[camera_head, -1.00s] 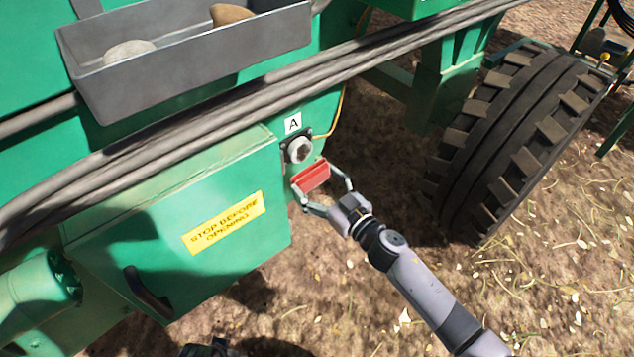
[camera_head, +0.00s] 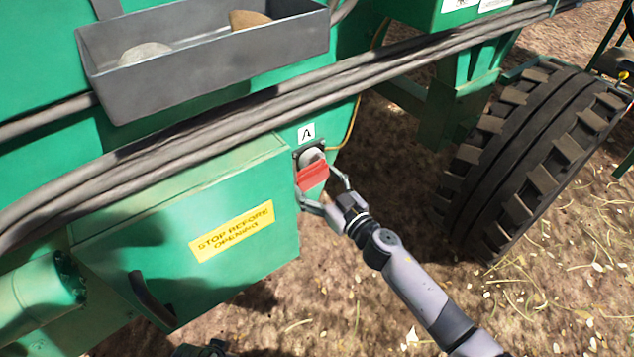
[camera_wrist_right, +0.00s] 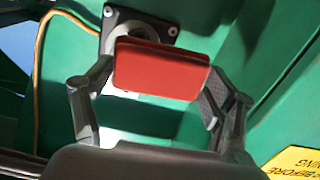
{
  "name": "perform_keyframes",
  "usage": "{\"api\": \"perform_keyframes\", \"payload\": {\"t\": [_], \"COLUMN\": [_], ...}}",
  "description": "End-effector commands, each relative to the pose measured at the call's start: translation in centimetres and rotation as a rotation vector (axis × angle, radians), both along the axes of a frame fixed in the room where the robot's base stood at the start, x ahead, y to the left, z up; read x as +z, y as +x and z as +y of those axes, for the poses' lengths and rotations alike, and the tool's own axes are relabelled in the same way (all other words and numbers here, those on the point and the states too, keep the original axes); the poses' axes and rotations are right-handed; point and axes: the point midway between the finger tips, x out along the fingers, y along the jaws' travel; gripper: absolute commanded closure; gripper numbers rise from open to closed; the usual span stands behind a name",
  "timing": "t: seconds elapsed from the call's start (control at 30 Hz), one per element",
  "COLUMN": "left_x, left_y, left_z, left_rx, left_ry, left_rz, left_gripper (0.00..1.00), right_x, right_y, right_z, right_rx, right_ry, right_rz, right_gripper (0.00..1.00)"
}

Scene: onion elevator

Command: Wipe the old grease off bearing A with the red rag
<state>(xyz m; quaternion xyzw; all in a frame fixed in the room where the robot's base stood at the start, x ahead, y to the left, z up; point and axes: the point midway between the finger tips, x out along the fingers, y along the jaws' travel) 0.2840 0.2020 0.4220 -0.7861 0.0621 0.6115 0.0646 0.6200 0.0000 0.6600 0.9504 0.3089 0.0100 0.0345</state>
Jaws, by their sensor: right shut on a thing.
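The red rag (camera_head: 312,175) is a folded red pad between the fingers of my right gripper (camera_head: 324,190), which is shut on it. Bearing A (camera_head: 311,156) is a grey round fitting on a dark square flange on the green machine, under the label A (camera_head: 306,133). The rag covers the lower part of the bearing in the head view. In the right wrist view the rag (camera_wrist_right: 160,70) hides most of the bearing, and the dark flange (camera_wrist_right: 140,25) shows behind it. Whether the rag touches the bearing I cannot tell. Grease is not discernible. My left gripper is not clearly in view.
A green box with a yellow warning sign (camera_head: 232,231) juts out left of the bearing. Thick grey pipes (camera_head: 215,125) run above, below a grey tray (camera_head: 205,75). A yellow hose (camera_head: 352,122) and a large tyre (camera_head: 530,150) are to the right.

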Motion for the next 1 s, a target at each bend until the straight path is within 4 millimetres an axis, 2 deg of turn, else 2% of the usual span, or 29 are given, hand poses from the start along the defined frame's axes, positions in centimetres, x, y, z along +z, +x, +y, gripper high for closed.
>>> {"api": "perform_keyframes", "payload": {"t": [1.0], "left_x": [0.7], "left_y": [0.1], "left_z": [0.0], "left_rx": [0.001], "left_ry": [-0.001], "left_rz": [-0.005], "left_gripper": [0.60], "right_x": [0.0], "right_y": [1.4], "right_z": [1.0], "right_rx": [0.000], "right_ry": [0.001], "right_rz": [-0.001], "right_gripper": [0.44]}}
